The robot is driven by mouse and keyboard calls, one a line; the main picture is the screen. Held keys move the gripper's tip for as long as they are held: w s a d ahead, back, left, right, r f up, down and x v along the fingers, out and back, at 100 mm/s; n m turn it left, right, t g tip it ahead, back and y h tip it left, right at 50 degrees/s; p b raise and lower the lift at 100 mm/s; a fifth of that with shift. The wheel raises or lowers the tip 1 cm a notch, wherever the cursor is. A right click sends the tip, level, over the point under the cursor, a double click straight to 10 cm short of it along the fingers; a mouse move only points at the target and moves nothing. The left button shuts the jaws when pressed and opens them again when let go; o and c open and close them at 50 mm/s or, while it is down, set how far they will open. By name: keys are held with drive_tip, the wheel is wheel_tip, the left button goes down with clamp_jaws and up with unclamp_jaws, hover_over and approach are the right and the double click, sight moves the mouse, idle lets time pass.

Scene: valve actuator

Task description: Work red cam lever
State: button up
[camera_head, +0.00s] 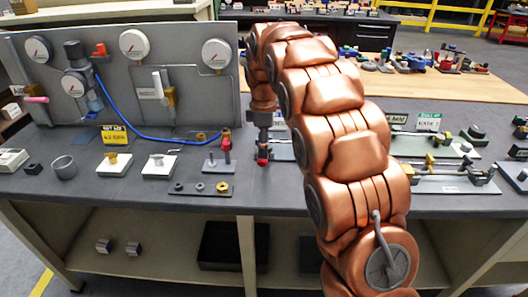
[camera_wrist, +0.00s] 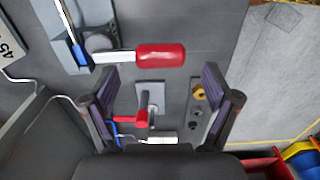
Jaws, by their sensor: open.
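My gripper (camera_head: 263,122) points down over the bench beside my copper-coloured arm. In the wrist view its two fingers (camera_wrist: 160,84) are spread apart with nothing gripped between them. A red handle (camera_wrist: 160,57) on a pale bar lies just beyond the fingertips, across the gap. Its red end (camera_head: 262,155) shows under my gripper in the head view. A second red lever (camera_head: 226,149) stands on a small grey plate to the left. It also shows between the fingers, farther down, in the wrist view (camera_wrist: 127,120). I cannot tell which is the cam lever.
A plate with washers (camera_head: 201,188) lies in front of the second lever. White blocks (camera_head: 160,165) with taps stand to the left. A gauge panel (camera_head: 190,110) stands behind. Clamps and fixtures (camera_head: 448,178) crowd the bench to the right.

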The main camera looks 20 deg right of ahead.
drive_tip(key=shift+f+p, duration=0.3)
drive_tip(key=shift+f, duration=1.5)
drive_tip(key=shift+c, duration=0.4)
